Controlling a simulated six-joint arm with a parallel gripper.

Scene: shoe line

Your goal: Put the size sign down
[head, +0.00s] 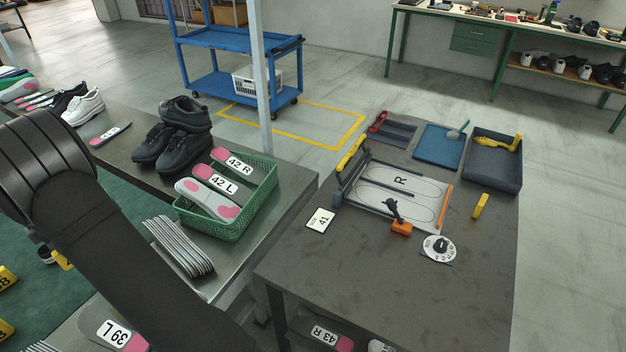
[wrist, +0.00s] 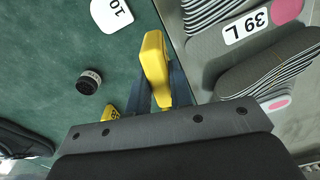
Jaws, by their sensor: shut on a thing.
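My gripper (wrist: 160,84) shows in the wrist view, with its dark fingers shut on a yellow size sign (wrist: 154,55). The sign is near the right edge of the green surface (wrist: 45,75), beside the grey bench. I cannot tell whether it touches the surface, and its number is not readable. In the head view my arm runs down out of the frame, so the gripper and the held sign are out of sight there. Other yellow signs (head: 7,276) stand on the green surface (head: 40,215) at the left edge. Part of a yellow sign (wrist: 110,113) shows left of the fingers.
In the wrist view, a white label reading 10 (wrist: 112,15), a dark round item (wrist: 89,82) and a black shoe (wrist: 22,142) surround the gripper. Insoles marked 39 L (wrist: 248,27) lie on the bench at right. A green basket (head: 238,230) holds insoles.

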